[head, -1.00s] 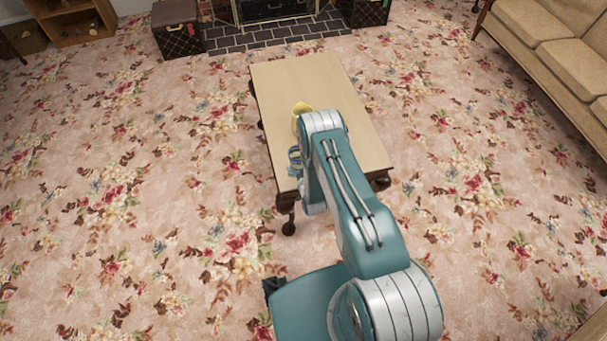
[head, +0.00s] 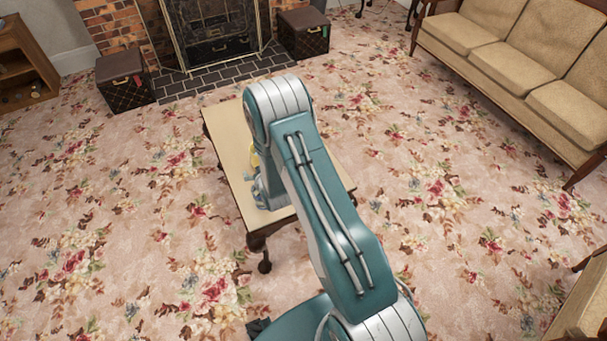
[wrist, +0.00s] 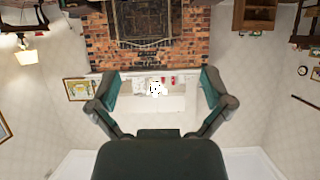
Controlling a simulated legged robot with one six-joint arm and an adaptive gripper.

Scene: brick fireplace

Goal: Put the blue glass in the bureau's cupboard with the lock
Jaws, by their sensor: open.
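In the head view a small bluish object (head: 259,189), perhaps the blue glass, shows at the left side of my arm, over the wooden table (head: 226,143). My arm partly hides it, so I cannot tell its full shape. I cannot make out a bureau or a cupboard with a lock.
A yellow object (head: 254,159) shows beside my arm over the table. Beyond are a brick fireplace (head: 214,50), two trunks (head: 124,80) (head: 303,34) and a wooden shelf (head: 22,70). A beige sofa (head: 515,65) stands right. The carpet (head: 110,230) left of the table is clear.

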